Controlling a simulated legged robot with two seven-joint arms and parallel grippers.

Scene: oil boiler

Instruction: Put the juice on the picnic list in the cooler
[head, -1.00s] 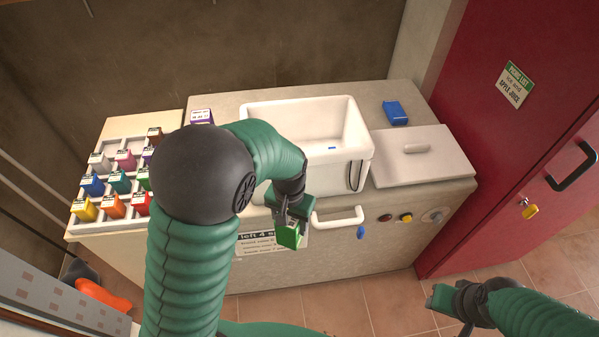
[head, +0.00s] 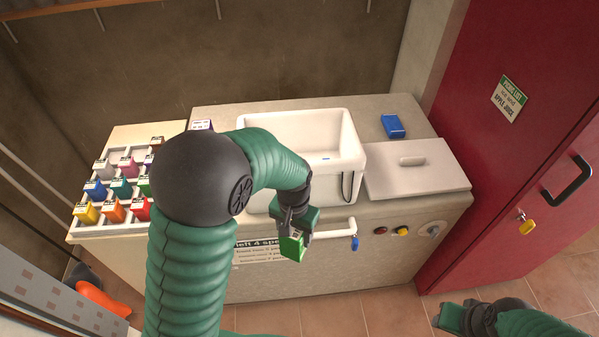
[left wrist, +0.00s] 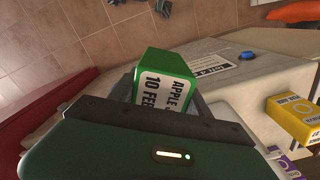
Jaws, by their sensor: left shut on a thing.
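My left gripper (head: 293,232) is shut on a green juice carton (head: 292,246), held in front of the cooler near its front handle. In the left wrist view the carton (left wrist: 162,82) shows a white label reading "APPLE" and "10 FEB". The picnic list (head: 510,97) on the red door reads "APPLE JUICE" on its lower line. The white cooler (head: 352,172) stands open on the counter, with a small blue thing on its floor. Its lid (head: 418,172) lies to the right. My right gripper (head: 452,318) is at the bottom right, too small to tell if open.
A white rack (head: 92,226) of several coloured cartons stands on the left. A yellow carton (left wrist: 294,118) shows in the left wrist view.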

